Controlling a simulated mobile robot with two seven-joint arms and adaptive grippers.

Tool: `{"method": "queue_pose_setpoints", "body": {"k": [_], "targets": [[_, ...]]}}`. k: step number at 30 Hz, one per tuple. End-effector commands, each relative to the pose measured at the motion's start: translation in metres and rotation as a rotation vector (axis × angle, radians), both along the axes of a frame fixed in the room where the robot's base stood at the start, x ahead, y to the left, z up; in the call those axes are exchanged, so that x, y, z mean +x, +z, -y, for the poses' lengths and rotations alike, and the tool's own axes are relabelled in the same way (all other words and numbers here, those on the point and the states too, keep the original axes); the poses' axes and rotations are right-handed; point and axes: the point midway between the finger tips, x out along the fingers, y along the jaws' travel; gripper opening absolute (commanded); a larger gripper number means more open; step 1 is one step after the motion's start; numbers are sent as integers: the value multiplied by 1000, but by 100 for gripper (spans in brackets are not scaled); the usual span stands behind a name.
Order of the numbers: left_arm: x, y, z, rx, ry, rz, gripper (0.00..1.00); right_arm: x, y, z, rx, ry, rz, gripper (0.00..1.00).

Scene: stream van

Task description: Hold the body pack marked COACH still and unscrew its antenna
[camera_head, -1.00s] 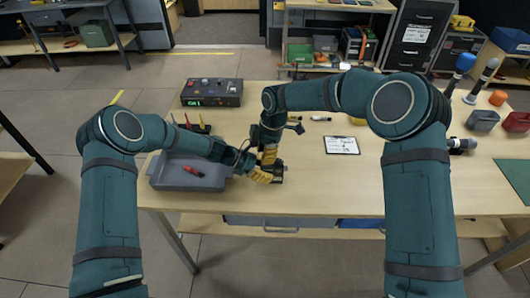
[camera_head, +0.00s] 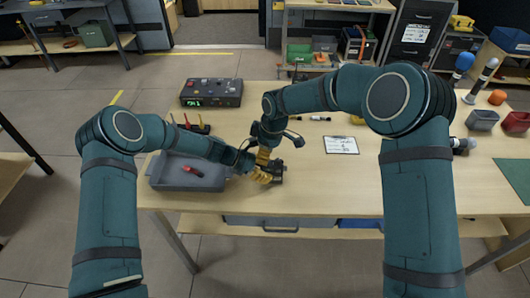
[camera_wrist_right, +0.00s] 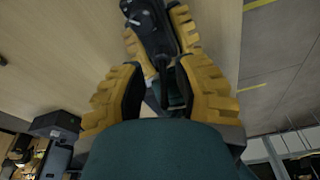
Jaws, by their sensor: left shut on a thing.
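The body pack (camera_head: 278,171) is a small dark box just above the table near its front edge; any COACH marking is too small to read. My left gripper (camera_head: 264,177) is shut on it. In the right wrist view the black pack (camera_wrist_right: 153,28) sits between the left gripper's yellow fingers. A thin dark antenna (camera_wrist_right: 163,72) points from it towards my right gripper. My right gripper (camera_head: 264,158) is just above and behind the left one. Its fingers (camera_wrist_right: 160,80) stand apart on either side of the antenna, with a gap showing.
A grey tray (camera_head: 160,180) holding a red-handled item stands just left of the grippers. Microphones and small bins (camera_head: 482,120) stand at the right.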

Motion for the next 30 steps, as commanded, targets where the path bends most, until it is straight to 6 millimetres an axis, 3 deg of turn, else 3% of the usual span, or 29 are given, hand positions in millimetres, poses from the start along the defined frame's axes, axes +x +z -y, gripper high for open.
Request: {"method": "queue_pose_setpoints", "body": {"k": [5, 14, 24, 30], "targets": [[0, -1, -1, 2, 1, 0, 0, 0, 0, 0, -1, -137, 1, 30], [0, -1, -1, 2, 2, 0, 0, 0, 0, 1, -1, -158, 1, 30], [0, -1, -1, 2, 2, 0, 0, -1, 0, 1, -4, -466, 1, 30], [0, -1, -1, 2, 1, 0, 0, -1, 0, 1, -3, -502, 0, 30]]}}
